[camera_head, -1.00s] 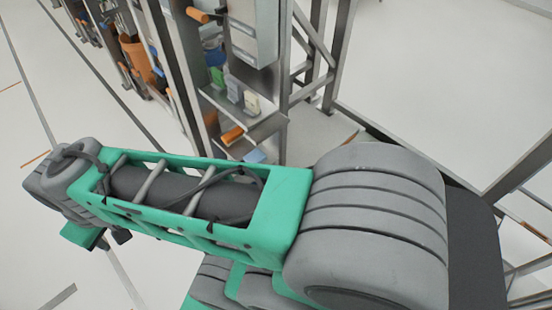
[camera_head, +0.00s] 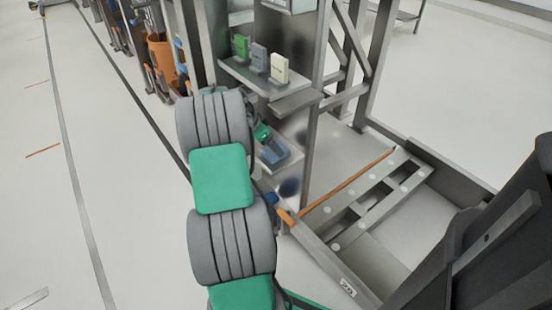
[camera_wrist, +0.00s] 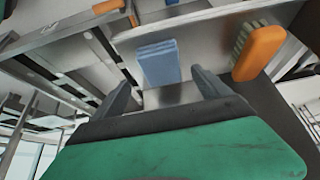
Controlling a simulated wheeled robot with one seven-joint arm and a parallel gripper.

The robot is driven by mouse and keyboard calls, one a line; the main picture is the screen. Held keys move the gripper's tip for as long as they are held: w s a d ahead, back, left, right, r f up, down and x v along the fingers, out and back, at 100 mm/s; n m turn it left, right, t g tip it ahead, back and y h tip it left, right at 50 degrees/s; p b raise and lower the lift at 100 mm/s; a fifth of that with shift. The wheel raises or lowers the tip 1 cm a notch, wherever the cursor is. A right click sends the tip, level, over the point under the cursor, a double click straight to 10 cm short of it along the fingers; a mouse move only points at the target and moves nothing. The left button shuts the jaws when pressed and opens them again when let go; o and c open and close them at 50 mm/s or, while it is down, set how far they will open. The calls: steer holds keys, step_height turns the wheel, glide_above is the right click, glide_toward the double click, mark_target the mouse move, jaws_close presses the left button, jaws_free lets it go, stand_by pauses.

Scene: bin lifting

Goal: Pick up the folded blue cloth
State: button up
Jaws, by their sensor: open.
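My gripper (camera_wrist: 160,79) is open and empty. Its two dark fingers point toward the cloth, one on either side in the picture, with the cloth a little beyond the tips. No touch between them shows. In the head view my arm mostly hides the gripper.
An orange-handled brush (camera_wrist: 258,52) is close to the right of the cloth. Green, grey and cream blocks stand on the shelf above (camera_head: 268,80). Rack posts and shelf edges border the reach. A low metal frame (camera_head: 360,205) lies on the floor to the right.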

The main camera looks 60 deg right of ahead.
steer(key=b+x, duration=0.2)
steer(key=x, duration=0.3)
steer(key=shift+w+d, duration=0.1)
steer(key=shift+r, duration=0.15)
steer(key=c, duration=1.4)
steer(key=shift+c, duration=0.2)
steer(key=shift+r+p, duration=0.4)
steer(key=shift+r, duration=0.1)
step_height(320, 180, up, 3)
steer(key=shift+w+p, duration=0.1)
steer(key=shift+p, duration=0.75)
steer(key=w+r+p, duration=0.6)
steer(key=w+r, duration=0.3)
steer(key=w, duration=0.5)
steer(key=shift+a+p, duration=0.35)
steer(key=shift+a, duration=0.05)
